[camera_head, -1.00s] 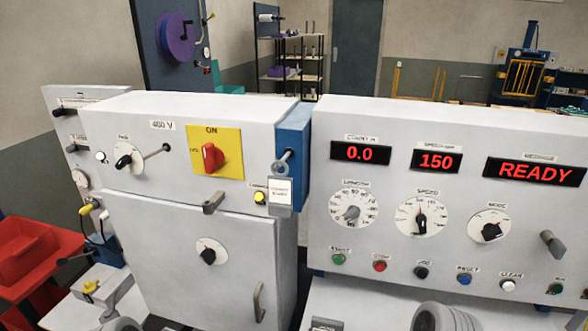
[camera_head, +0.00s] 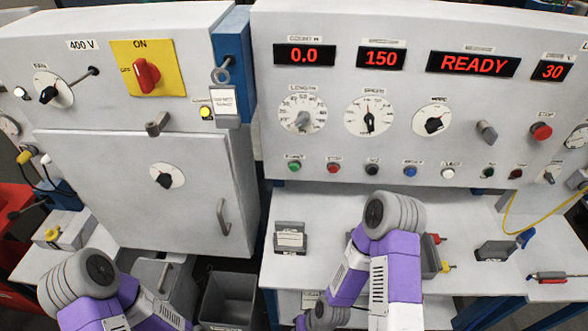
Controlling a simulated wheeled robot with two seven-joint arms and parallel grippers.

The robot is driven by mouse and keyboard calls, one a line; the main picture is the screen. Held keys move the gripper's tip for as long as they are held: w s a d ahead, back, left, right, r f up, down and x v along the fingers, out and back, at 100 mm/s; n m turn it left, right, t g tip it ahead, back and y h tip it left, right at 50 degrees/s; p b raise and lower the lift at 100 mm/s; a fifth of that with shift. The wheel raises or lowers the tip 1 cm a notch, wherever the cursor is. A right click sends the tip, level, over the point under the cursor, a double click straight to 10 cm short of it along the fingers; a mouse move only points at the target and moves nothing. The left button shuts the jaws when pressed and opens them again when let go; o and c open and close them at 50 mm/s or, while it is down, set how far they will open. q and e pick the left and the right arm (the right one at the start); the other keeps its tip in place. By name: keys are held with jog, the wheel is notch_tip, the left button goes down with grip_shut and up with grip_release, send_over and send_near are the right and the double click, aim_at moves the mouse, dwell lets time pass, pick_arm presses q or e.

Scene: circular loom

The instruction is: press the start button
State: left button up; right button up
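The control panel (camera_head: 268,120) fills the upper right of the head view. Its green start button (camera_head: 294,166) is at the left end of the lower button row, with a small label above it. Nothing touches or covers it. My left arm shows at the lower left and my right arm at the lower middle, in front of the shelf below the panel. Only arm links and joints show; I cannot see either gripper.
A red button (camera_head: 334,167) sits just right of the start button, with more buttons further right. The message display (camera_head: 473,64) reads READY. A grey cabinet (camera_head: 100,190) stands left. The white shelf (camera_head: 290,205) below holds small items.

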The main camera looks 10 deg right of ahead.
grip_shut()
dwell(1.4)
